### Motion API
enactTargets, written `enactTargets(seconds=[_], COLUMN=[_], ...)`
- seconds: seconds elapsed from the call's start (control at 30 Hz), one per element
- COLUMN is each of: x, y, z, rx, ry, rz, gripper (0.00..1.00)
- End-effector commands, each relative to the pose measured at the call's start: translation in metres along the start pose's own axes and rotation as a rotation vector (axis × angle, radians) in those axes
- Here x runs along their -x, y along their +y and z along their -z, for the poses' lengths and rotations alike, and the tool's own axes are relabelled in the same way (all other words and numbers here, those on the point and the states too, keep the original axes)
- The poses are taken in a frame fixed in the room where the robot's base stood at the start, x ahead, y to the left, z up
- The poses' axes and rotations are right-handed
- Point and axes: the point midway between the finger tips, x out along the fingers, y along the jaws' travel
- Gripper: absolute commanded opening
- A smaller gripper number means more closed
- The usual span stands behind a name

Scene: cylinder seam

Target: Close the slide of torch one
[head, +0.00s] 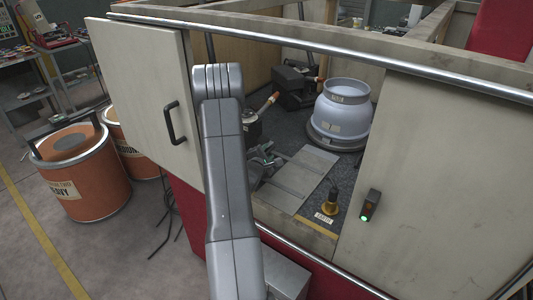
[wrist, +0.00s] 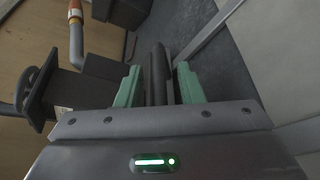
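Two dark torch-like units with copper-coloured tubes stand inside the cell: one farther back (head: 288,88), one nearer (head: 252,126) and partly behind my arm. I cannot read which is torch one. In the wrist view, a dark block (wrist: 85,92) with a grey and orange tube (wrist: 75,32) is at the left. My gripper (wrist: 158,80) has its green fingers apart, with a dark upright bar (wrist: 158,72) between them and gaps showing on both sides. I cannot tell whether that bar is the slide. In the head view my gripper (head: 263,158) is low beside the nearer unit, partly hidden.
A pale grey vessel (head: 345,108) stands on a round base at the back right. A flat grey plate (head: 300,178) and a brass-coloured piece (head: 330,203) lie at the front. Cell panels with a left handle (head: 172,124) and right handle (head: 371,205) flank the opening; a rail (head: 330,50) crosses above.

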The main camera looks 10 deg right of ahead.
Motion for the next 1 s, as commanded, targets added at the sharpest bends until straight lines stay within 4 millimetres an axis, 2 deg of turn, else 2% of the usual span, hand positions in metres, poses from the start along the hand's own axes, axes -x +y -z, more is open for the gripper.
enactTargets(seconds=[0.13,0.17,0.3,0.33,0.67,0.87,1.0], x=[0.0,0.0,0.0,0.0,0.002,0.013,0.025], y=[0.0,0.0,0.0,0.0,-0.005,-0.029,-0.053], z=[0.0,0.0,0.0,0.0,-0.005,-0.031,-0.06], rx=[0.0,0.0,0.0,0.0,0.0,0.0,0.0], ry=[0.0,0.0,0.0,0.0,-0.001,-0.003,-0.005], rz=[0.0,0.0,0.0,0.0,0.001,0.004,0.004], gripper=[0.34,0.3,0.03,0.0,0.0,0.0,0.0])
